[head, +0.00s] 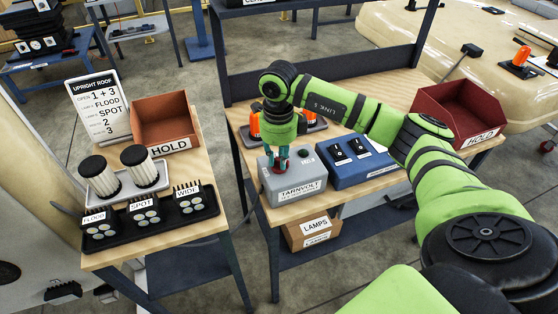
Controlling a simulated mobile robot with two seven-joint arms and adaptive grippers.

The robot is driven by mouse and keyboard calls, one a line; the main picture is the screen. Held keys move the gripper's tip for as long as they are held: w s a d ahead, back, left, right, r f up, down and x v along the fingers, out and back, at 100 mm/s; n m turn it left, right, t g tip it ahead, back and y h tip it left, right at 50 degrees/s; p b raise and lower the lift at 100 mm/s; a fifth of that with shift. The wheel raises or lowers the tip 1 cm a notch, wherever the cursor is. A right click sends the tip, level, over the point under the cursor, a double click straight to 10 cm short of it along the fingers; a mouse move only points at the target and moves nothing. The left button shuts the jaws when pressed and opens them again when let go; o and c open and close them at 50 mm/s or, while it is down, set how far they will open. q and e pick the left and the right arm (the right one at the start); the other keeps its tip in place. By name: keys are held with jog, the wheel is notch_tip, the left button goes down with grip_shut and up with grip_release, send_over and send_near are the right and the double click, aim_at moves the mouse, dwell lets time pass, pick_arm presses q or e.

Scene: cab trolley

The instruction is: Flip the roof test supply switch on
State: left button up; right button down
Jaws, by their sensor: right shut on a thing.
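The grey supply box (293,186) marked TARNVOLT stands at the left front of the right-hand bench; its smaller label line is too small to read. My right gripper (279,168) points down onto the left part of its top. Its fingers are shut on a small part there, which I take to be the switch. The fingers hide this part, so I cannot tell which way the switch is set. My left gripper is not in view.
A blue box (357,166) with dark switches stands right of the grey box. Orange beacons (254,126) stand behind. A red HOLD bin (459,114) is at the right. The left bench holds a sign (99,108), another HOLD bin (165,121) and lamps (149,215).

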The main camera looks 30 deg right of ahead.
aim_at(278, 159)
jog(key=m+b, duration=0.1)
jog(key=m, duration=0.3)
jog(key=shift+w+m+b, duration=0.1)
jog(key=shift+m+b, duration=0.2)
jog(key=shift+m, duration=0.1)
jog(key=shift+w+m+b, duration=0.1)
jog(key=shift+m+b, duration=0.45)
jog(key=shift+m, duration=1.65)
jog(key=shift+r, duration=0.1)
jog(key=c, duration=1.1)
grip_release()
notch_tip(278, 159, up, 12)
